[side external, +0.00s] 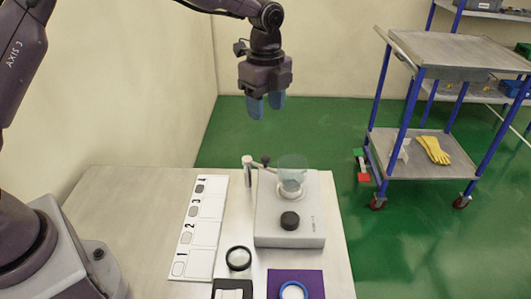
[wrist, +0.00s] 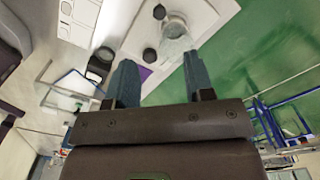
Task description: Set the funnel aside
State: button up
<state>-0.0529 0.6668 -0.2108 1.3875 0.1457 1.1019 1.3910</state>
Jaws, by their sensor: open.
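The funnel (side external: 292,172) is a translucent, pale bowl shape. It sits upright on a white ring fitting on the light grey device (side external: 262,225). In the wrist view the funnel (wrist: 174,26) shows near the top, beyond my fingertips. My gripper (side external: 264,106) has blue fingers and hangs well above and a little left of the funnel, apart from it. In the wrist view my gripper (wrist: 155,80) shows its two fingers spread with nothing between them. The funnel's lower end is hidden in the fitting.
A numbered white board (side external: 200,232) lies left. A black ring (side external: 238,258), a purple mat (side external: 312,277) with a blue ring (side external: 293,291) and a black tray (side external: 232,290) are in front. The table's left side is bare.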

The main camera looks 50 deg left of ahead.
aim_at(265, 157)
notch_tip(265, 157, down, 13)
jog(key=shift+r, duration=0.1)
dwell(0.3)
grip_shut()
